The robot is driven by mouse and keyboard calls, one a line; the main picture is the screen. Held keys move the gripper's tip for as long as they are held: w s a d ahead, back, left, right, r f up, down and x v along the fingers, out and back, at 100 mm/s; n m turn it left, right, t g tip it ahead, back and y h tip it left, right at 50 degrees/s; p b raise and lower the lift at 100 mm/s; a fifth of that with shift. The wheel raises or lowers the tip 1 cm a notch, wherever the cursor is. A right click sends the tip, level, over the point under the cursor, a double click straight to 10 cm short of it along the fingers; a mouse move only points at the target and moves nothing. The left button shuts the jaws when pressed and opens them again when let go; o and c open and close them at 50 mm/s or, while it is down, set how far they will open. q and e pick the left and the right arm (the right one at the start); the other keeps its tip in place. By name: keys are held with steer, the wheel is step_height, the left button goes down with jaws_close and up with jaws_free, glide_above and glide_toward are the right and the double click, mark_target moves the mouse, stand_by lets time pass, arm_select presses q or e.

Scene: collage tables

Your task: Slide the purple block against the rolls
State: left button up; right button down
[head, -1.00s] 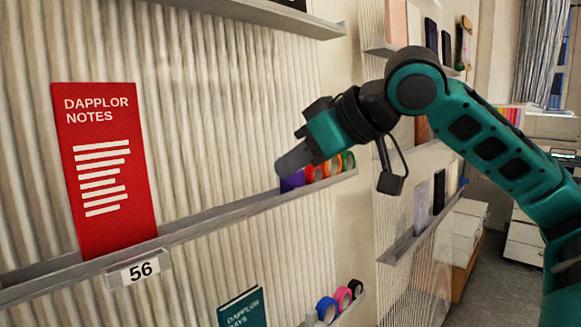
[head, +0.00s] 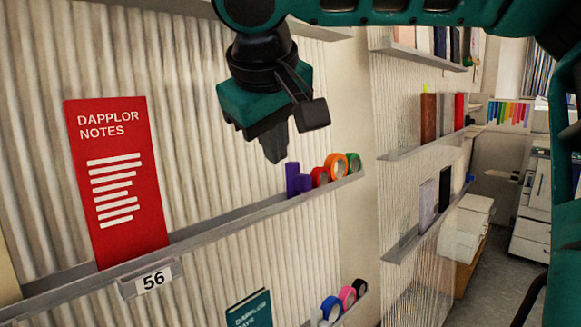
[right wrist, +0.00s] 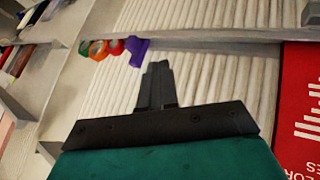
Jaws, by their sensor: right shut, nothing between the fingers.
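The purple block (head: 294,179) stands on the grey wall ledge (head: 235,210), close beside the left-most roll, a red one (head: 319,177). An orange roll (head: 336,166) and a green roll (head: 353,162) stand further right along the ledge. In the right wrist view the purple block (right wrist: 138,52) sits at the near end of the row of rolls (right wrist: 98,50). My right gripper (head: 276,158) is shut and empty, pointing down in front of the wall, above and left of the block and apart from it. My left gripper is not in view.
A red "Dapplor Notes" booklet (head: 117,180) stands on the ledge at the left, above a "56" label (head: 153,280). A lower shelf holds more rolls (head: 345,297) and a teal book (head: 248,308). The ledge between booklet and block is bare.

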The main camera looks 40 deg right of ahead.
mark_target(298, 179)
steer(key=w+d+f, duration=0.1)
steer(key=d+f, duration=0.1)
steer(key=w+d+f, duration=0.2)
steer(key=d+f, duration=0.1)
steer(key=w+d+f, duration=0.1)
steer(key=d+f, duration=0.1)
steer(key=shift+w+d+f, duration=0.15)
steer(key=shift+d+f, duration=0.1)
steer(key=shift+f, duration=0.15)
steer(key=shift+d, duration=0.4)
steer(key=d, duration=0.4)
steer(key=shift+w+d, duration=0.2)
steer(key=shift+w, duration=0.05)
